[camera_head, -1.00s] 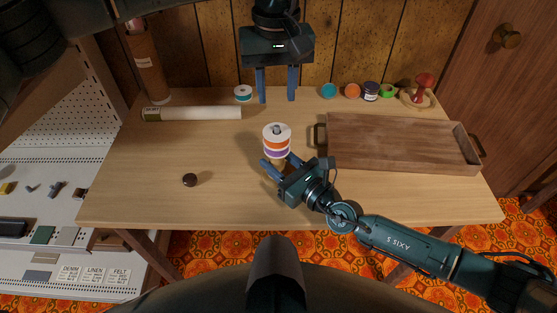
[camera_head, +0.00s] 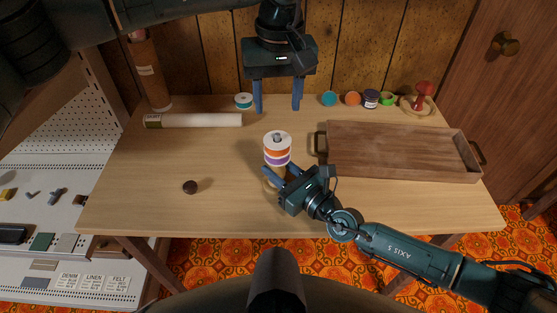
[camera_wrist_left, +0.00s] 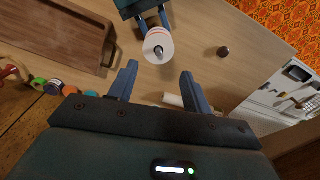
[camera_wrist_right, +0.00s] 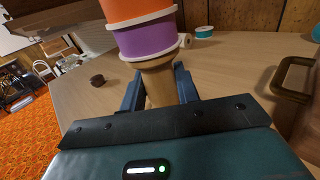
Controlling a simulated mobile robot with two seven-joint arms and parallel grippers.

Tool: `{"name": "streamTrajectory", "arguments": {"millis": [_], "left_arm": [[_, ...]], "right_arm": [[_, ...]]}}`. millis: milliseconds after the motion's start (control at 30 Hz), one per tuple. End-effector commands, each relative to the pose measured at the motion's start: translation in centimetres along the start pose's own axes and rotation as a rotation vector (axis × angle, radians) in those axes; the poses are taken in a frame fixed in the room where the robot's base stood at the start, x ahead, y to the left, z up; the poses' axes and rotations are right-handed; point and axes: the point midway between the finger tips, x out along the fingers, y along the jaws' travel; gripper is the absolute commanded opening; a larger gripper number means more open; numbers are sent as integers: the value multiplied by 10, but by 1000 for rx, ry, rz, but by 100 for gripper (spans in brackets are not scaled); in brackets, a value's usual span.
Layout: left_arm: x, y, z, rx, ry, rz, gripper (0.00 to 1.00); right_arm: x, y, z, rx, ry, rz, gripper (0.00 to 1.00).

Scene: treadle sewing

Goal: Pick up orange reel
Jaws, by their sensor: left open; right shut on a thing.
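The orange reel (camera_head: 278,155) is a band in a stack, below a white reel (camera_head: 277,138) and above a purple reel (camera_head: 277,162). In the right wrist view the orange reel (camera_wrist_right: 135,8) is cut by the top edge, over the purple reel (camera_wrist_right: 147,38). My right gripper (camera_head: 272,179) is shut on the wooden stem (camera_wrist_right: 158,85) below the stack. My left gripper (camera_head: 278,108) is open and empty, behind the stack and pointing down. In the left wrist view the stack's white top (camera_wrist_left: 158,46) lies beyond the fingertips, not between them.
A wooden tray (camera_head: 400,172) lies right of the stack. A pale roll (camera_head: 200,120) and a teal reel (camera_head: 244,101) lie back left. Small coloured items, one orange (camera_head: 353,98), line the back right. A dark round piece (camera_head: 190,187) lies front left.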

Motion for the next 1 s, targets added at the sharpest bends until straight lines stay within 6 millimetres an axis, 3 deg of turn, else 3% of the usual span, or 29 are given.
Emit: {"name": "streamTrajectory", "arguments": {"millis": [300,400,533,800,1000], "left_arm": [[-8,6,40,-107,266,-47,74],[-12,7,46,-142,330,-30,74],[-5,7,45,-166,362,-17,74],[37,5,29,-167,364,-16,74],[49,5,23,-167,366,-16,74]], "right_arm": [[0,0,0,0,1,0,5],[0,0,0,0,1,0,5],[0,0,0,0,1,0,5],[0,0,0,0,1,0,5],[0,0,0,0,1,0,5]]}}
